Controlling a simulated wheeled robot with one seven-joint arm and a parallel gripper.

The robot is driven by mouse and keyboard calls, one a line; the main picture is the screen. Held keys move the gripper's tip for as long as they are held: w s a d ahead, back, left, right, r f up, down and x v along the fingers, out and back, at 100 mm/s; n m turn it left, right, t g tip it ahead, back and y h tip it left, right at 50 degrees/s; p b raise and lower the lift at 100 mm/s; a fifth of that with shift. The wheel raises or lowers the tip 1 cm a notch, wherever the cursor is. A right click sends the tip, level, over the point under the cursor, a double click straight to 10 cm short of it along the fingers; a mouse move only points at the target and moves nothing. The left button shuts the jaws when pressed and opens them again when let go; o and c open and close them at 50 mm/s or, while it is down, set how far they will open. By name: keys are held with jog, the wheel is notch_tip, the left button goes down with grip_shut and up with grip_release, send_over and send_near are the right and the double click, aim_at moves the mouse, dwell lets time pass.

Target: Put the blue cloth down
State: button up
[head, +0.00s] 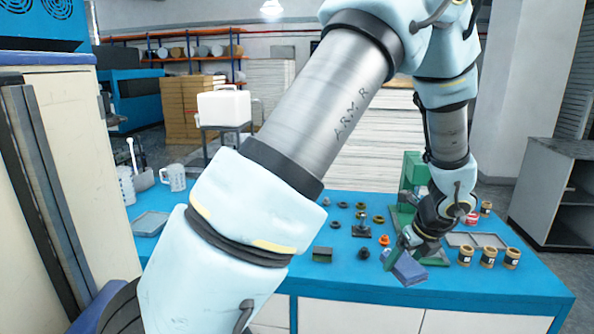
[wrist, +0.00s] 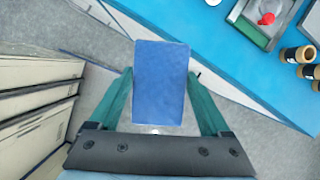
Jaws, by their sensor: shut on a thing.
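The blue cloth (head: 408,269) is a flat, folded-looking rectangle. In the wrist view the blue cloth (wrist: 160,70) sits between the two green fingers of my gripper (wrist: 158,92). My gripper (head: 398,254) is shut on it. In the head view the cloth is tilted at the front edge of the blue table (head: 300,215). The wrist view has grey floor and the table's pale front side behind the cloth, with the blue top (wrist: 215,60) to the upper right. The gap between cloth and table cannot be told.
Several labelled jars (head: 488,257) and a grey tray (head: 462,239) stand right of my gripper. A green press (head: 413,172) stands behind it. Several small rings and parts (head: 360,214) lie to the left. Drawers (wrist: 35,100) fill the wrist view's left side. The table's front right corner looks clear.

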jog(key=w+a+f+n+g+y, duration=0.2)
jog(key=w+a+f+n+g, duration=0.15)
jog(key=a+n, duration=0.5)
jog(key=w+a+f+n+g+y, duration=0.1)
jog(key=w+a+f+n+g, duration=0.2)
jog(key=a+n, duration=0.55)
jog(key=s+a+f+n+g+h, duration=0.1)
jog(key=a+f+n+h, duration=0.15)
jog(key=a+n, duration=0.6)
jog(key=s+a+f+n+g+h, duration=0.15)
jog(key=a+f+n, duration=0.25)
jog(key=a+n, duration=0.45)
jog(key=shift+m, duration=0.8)
jog(key=f+b, duration=0.3)
jog(key=w+f+b, duration=0.1)
jog(key=f+b, duration=0.1)
jog(key=shift+a+f, duration=0.15)
jog(key=shift+a, duration=0.2)
